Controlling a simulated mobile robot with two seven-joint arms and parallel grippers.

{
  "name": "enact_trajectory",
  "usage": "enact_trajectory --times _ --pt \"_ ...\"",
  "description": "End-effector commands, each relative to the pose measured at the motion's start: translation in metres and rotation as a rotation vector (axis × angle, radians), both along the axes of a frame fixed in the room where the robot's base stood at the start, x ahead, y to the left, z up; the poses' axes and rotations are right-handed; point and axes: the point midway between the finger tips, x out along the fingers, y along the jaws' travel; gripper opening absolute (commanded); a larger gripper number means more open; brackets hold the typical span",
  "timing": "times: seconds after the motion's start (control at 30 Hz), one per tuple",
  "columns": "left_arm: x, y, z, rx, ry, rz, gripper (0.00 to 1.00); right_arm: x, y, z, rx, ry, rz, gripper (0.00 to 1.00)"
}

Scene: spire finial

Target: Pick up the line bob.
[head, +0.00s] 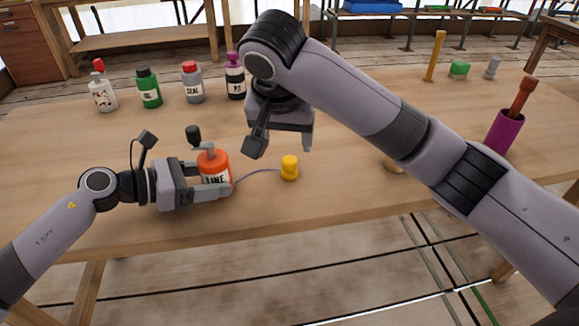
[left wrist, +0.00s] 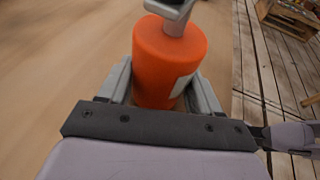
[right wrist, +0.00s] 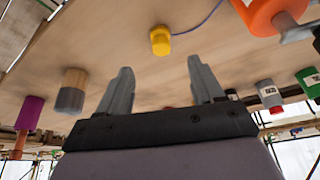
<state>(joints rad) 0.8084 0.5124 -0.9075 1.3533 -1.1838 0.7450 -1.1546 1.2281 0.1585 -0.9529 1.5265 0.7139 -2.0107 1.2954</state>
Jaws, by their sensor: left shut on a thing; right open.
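The yellow line bob (head: 290,168) stands on the table, joined by a thin grey-blue line to the orange reel (head: 214,163) labelled LINE. My left gripper (head: 208,185) is shut around the orange reel, which also shows between its fingers in the left wrist view (left wrist: 168,62). My right gripper (head: 282,142) is open and empty, above the table close to the bob. In the right wrist view the bob (right wrist: 160,40) appears beyond the gap between the open fingertips (right wrist: 160,75), apart from them.
Several labelled bottles, including a green one (head: 149,88), stand at the back left. A purple cup (head: 503,132) with a brown handle stands at the right. A wood-and-grey object (right wrist: 71,92) is mostly hidden behind my right arm in the head view. Table around the bob is clear.

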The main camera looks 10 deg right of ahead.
Motion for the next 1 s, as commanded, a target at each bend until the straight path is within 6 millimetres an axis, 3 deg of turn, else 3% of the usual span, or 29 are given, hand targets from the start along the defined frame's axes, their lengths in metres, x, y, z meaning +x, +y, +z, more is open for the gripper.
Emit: enact_trajectory --times 0.3,0.57,0.8,1.0 --pt "0.0 0.0 0.0 -0.001 0.0 0.0 0.47 0.017 -0.007 -0.045 0.0 0.005 0.0 0.67" --pt "0.0 0.0 0.0 -0.001 0.0 0.0 0.47 0.026 -0.01 -0.063 0.0 0.004 0.001 0.67" --pt "0.0 0.0 0.0 -0.001 0.0 0.0 0.47 0.042 -0.015 -0.094 0.0 0.005 0.001 0.67" --pt "0.0 0.0 0.0 -0.001 0.0 0.0 0.47 0.045 -0.016 -0.102 0.002 0.004 0.004 0.67"
